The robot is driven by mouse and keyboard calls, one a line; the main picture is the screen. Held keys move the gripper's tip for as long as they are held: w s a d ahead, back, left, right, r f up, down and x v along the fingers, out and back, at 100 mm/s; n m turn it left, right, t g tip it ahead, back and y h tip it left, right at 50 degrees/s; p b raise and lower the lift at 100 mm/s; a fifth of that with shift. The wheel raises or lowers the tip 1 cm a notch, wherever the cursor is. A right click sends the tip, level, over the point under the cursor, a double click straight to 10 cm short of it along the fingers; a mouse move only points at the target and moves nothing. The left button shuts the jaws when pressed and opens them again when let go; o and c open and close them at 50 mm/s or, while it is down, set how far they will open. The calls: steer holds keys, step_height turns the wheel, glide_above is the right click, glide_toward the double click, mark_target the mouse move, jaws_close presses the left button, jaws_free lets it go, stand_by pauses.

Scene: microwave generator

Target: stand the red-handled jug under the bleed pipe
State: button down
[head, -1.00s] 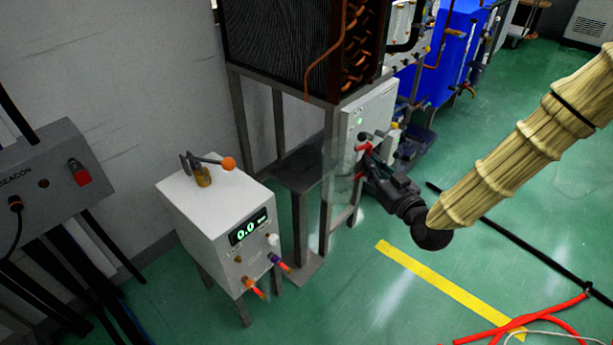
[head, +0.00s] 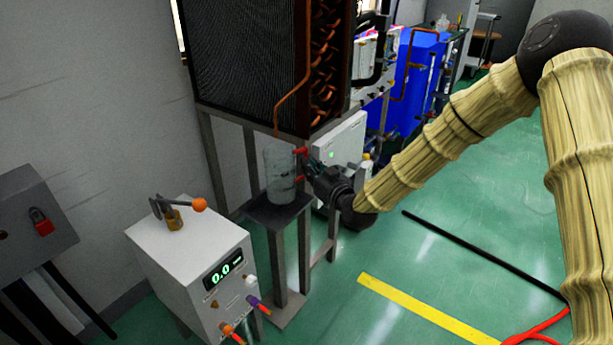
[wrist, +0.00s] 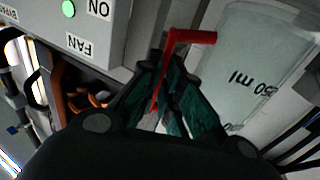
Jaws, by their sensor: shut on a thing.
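The clear jug (head: 280,178) is upright over the small dark stand (head: 262,217); I cannot tell if its base touches it. Its red handle (head: 300,151) faces right. My gripper (head: 309,168) is shut on that handle from the right. In the wrist view, my gripper's green fingers (wrist: 162,100) close around the red handle (wrist: 190,37), and the jug's wall (wrist: 245,75) shows volume marks. The thin copper bleed pipe (head: 291,100) comes down the front of the finned unit and ends just above the jug's mouth.
A metal frame (head: 305,245) holds the finned unit (head: 250,60). A white control box (head: 342,150) with a green light is right behind my gripper. A white box with a 0.0 display (head: 190,265) stands front left.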

steer(key=shift+x, duration=0.85)
steer(key=shift+f+b, duration=0.4)
steer(key=shift+f, duration=1.4)
steer(key=c, duration=1.6)
jaws_free()
steer(key=shift+s+d, duration=0.1)
steer(key=p+v, duration=0.1)
steer(key=v, duration=1)
steer(key=shift+s+d, duration=0.1)
steer(key=shift+s, duration=0.3)
